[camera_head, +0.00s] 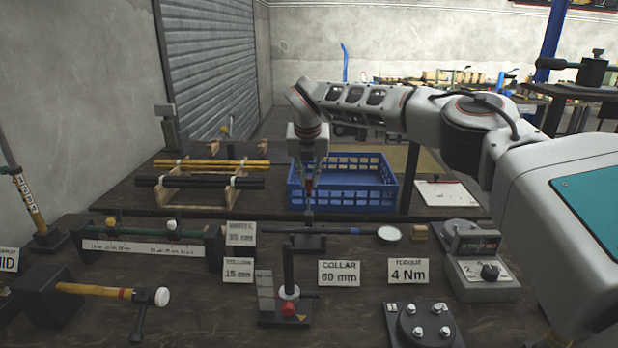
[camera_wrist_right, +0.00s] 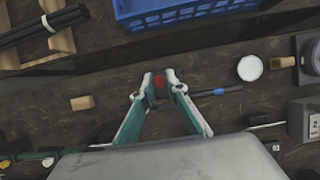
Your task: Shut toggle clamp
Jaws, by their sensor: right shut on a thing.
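The toggle clamp (camera_head: 309,243) appears to be the small dark base with a thin upright stem, beside the long dark rod (camera_head: 345,230) with a blue band. Its red grip (camera_head: 310,184) points up. My right gripper (camera_head: 309,178) reaches down from above and is shut on this red grip. In the right wrist view, the red grip (camera_wrist_right: 160,86) sits between the two fingertips (camera_wrist_right: 162,80), and the rod (camera_wrist_right: 215,93) runs beneath them. The gripper hides most of the clamp there. My left gripper is not in view.
A blue crate (camera_head: 345,197) stands just behind the clamp. In front are label cards, a collar fixture (camera_head: 285,310), and a torque box (camera_head: 483,270). A white round disc (camera_head: 389,233) lies right of the clamp. A rack with dark rods (camera_head: 200,182) is at left.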

